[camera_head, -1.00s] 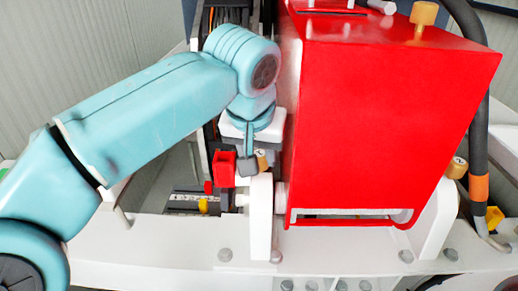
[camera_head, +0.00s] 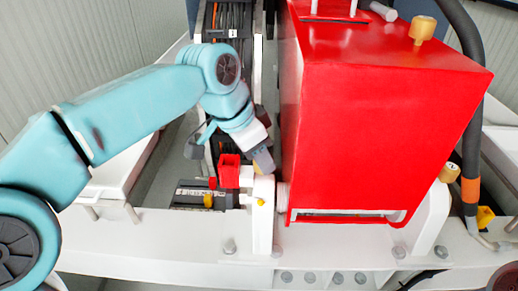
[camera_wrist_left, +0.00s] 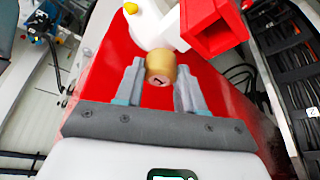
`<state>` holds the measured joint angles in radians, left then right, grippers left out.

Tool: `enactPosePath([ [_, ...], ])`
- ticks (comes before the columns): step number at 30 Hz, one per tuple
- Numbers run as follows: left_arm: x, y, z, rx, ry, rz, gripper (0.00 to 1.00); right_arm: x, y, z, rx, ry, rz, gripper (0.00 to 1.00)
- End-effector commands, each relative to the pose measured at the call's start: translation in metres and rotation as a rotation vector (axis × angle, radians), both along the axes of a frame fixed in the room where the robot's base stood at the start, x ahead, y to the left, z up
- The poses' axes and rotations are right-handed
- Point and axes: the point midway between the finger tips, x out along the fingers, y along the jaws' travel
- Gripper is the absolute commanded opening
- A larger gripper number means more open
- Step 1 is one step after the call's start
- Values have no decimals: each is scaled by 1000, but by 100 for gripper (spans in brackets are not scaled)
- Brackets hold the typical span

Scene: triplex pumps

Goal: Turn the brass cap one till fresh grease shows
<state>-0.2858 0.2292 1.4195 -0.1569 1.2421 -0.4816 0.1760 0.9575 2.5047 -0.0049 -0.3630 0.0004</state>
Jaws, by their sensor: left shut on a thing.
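The brass cap (camera_wrist_left: 161,66), marked with a 1, sits on the white bearing bracket (camera_head: 262,222) at the lower left corner of the red housing. In the left wrist view it lies between the two fingers of my left gripper (camera_wrist_left: 160,72), which is shut on it. In the head view my left gripper (camera_head: 263,162) comes down tilted onto the cap and hides most of it. A small yellow spot (camera_head: 261,202) shows on the bracket below the cap; it also shows in the left wrist view (camera_wrist_left: 131,8). My right gripper is not in view.
The red housing (camera_head: 375,130) stands close to the right of my left gripper. A red square-mouthed part (camera_head: 229,170) is just left of the cap. Other brass caps sit on the housing top (camera_head: 422,30) and at the right bracket (camera_head: 449,172).

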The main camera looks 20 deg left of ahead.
Motion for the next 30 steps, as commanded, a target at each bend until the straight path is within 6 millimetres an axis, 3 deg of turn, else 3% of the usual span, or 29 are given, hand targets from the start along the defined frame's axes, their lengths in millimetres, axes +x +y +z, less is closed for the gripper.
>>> enactPosePath([
  [9, 1, 0, 0, 1, 1, -94, 8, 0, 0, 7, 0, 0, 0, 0],
  [23, 1, 0, -1, 0, 2, -107, 8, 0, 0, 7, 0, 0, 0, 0],
  [24, 1, 0, -1, 0, 2, -107, 42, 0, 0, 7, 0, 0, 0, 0],
  [26, 1, 0, -1, 0, 2, -107, 61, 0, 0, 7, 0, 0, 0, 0],
  [30, 0, 0, -1, 1, 1, -106, 64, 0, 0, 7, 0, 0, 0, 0],
])
